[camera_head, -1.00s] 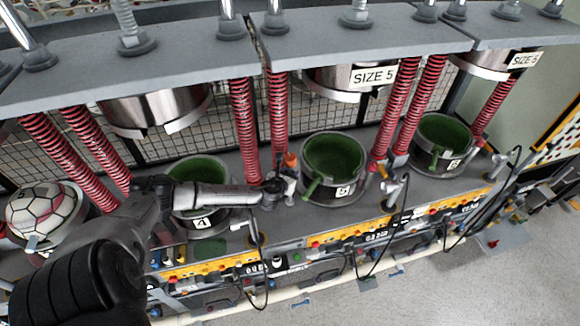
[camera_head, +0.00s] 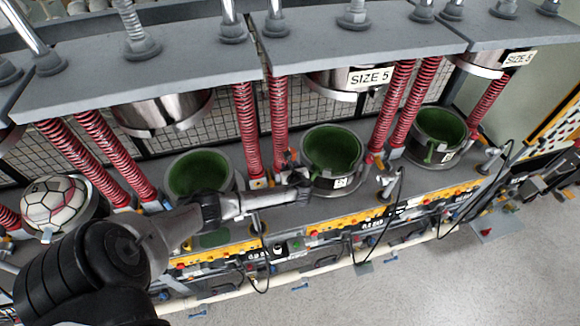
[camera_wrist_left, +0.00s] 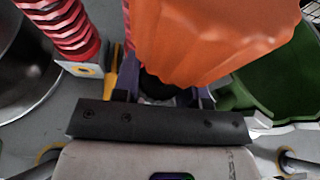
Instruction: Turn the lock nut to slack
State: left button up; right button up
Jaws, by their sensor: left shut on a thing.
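My left gripper (camera_head: 303,178) is beside the green-lined pot marked 5 (camera_head: 332,148), at the pot's left edge. In the left wrist view, an orange ribbed knob (camera_wrist_left: 205,35) fills the top middle, and I take it to be the lock nut. The left gripper (camera_wrist_left: 165,90) has its dark fingers on either side of the knob's lower end, shut on it. The knob hides the fingertips and the exact contact. The green pot shows at the right of the wrist view (camera_wrist_left: 265,75). My right gripper is not in view.
Red-coiled columns (camera_head: 248,125) stand close behind the gripper under the grey press plate (camera_head: 140,75). Another green pot (camera_head: 200,172) stands to the left, and a ball (camera_head: 55,203) sits in a pot at far left. A yellow control strip (camera_head: 345,222) runs along the front.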

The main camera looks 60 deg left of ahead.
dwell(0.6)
pick_arm(q)
jog(key=o, duration=0.9)
jog(key=shift+g, duration=0.3)
jog(key=b+v, duration=0.1)
jog(key=v, duration=1.2)
jog(key=shift+s+d, duration=0.1)
jog(key=shift+d, duration=0.3)
